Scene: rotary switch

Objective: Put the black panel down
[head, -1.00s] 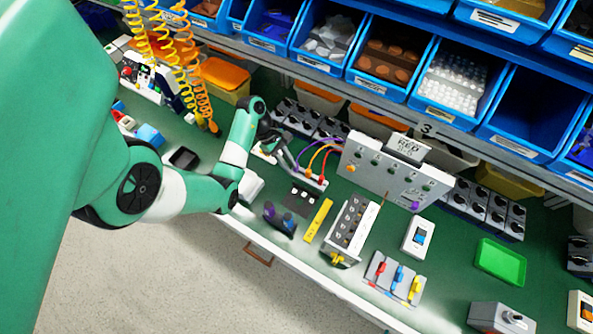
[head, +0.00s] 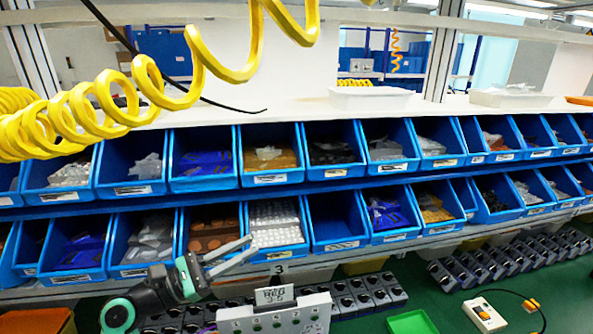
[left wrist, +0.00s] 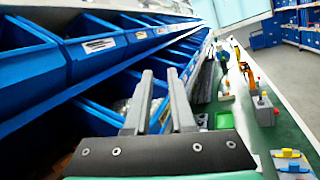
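My left gripper (head: 252,246) is raised in front of the lower blue bins in the head view. Its two grey fingers point right and up. In the left wrist view the fingers (left wrist: 160,74) stand apart with nothing between them. I cannot make out a separate black panel in either current view. My right gripper is not in view.
Two rows of blue bins (head: 340,244) run along the back, close to the gripper. Rows of black-knobbed switch boxes (head: 370,293) line the bench under the shelf. A green tray (head: 411,322) and a white switch box (head: 484,314) lie right. A yellow coiled hose (head: 150,75) hangs at upper left.

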